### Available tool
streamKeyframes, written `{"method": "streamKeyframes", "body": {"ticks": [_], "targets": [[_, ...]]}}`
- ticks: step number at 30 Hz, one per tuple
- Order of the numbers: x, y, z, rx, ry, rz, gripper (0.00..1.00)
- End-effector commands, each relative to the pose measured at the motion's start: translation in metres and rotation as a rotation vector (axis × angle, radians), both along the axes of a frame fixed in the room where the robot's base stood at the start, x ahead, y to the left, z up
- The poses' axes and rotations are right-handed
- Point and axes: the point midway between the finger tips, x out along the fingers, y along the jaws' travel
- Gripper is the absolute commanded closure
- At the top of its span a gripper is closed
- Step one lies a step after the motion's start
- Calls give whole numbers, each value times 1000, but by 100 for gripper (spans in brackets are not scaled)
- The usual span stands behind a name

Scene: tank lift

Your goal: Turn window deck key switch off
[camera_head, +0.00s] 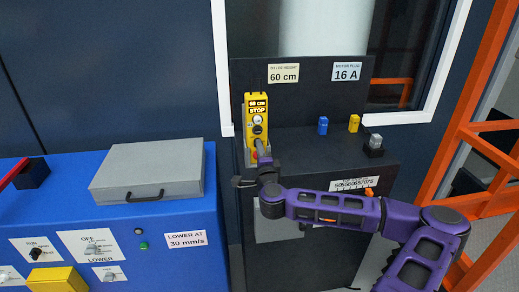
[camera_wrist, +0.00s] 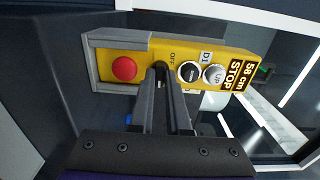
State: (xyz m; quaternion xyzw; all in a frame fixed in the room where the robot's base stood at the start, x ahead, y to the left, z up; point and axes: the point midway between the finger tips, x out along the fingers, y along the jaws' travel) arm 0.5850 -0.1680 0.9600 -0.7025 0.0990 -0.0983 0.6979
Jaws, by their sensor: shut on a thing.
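A yellow control box (camera_head: 257,120) stands upright on the dark deck in front of the window. It spans the wrist view (camera_wrist: 140,65) sideways, with a red button (camera_wrist: 124,69), a dark round knob (camera_wrist: 189,71), a silver UP button (camera_wrist: 214,74) and a display reading 58 cm STOP (camera_wrist: 243,73). My gripper (camera_wrist: 160,75) is shut on the key switch, between the red button and the dark knob. An OFF label (camera_wrist: 171,57) shows beside it. My fingertips hide most of the key switch, so I cannot tell its turn position. My gripper also shows in the head view (camera_head: 261,151).
Small blue (camera_head: 323,125) and yellow (camera_head: 354,123) pieces and a grey block (camera_head: 375,141) stand on the deck at right. A blue console (camera_head: 60,215) with a grey case (camera_head: 150,170) is at left. An orange frame (camera_head: 480,140) rises at right.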

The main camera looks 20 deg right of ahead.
Motion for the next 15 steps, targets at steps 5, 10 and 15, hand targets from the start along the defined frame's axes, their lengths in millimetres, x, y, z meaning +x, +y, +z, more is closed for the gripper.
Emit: {"method": "streamKeyframes", "body": {"ticks": [5,10,15], "targets": [[0,0,2,-41,10,0,100],[0,0,3,-131,36,0,100],[1,0,5,-267,71,1,100]]}}
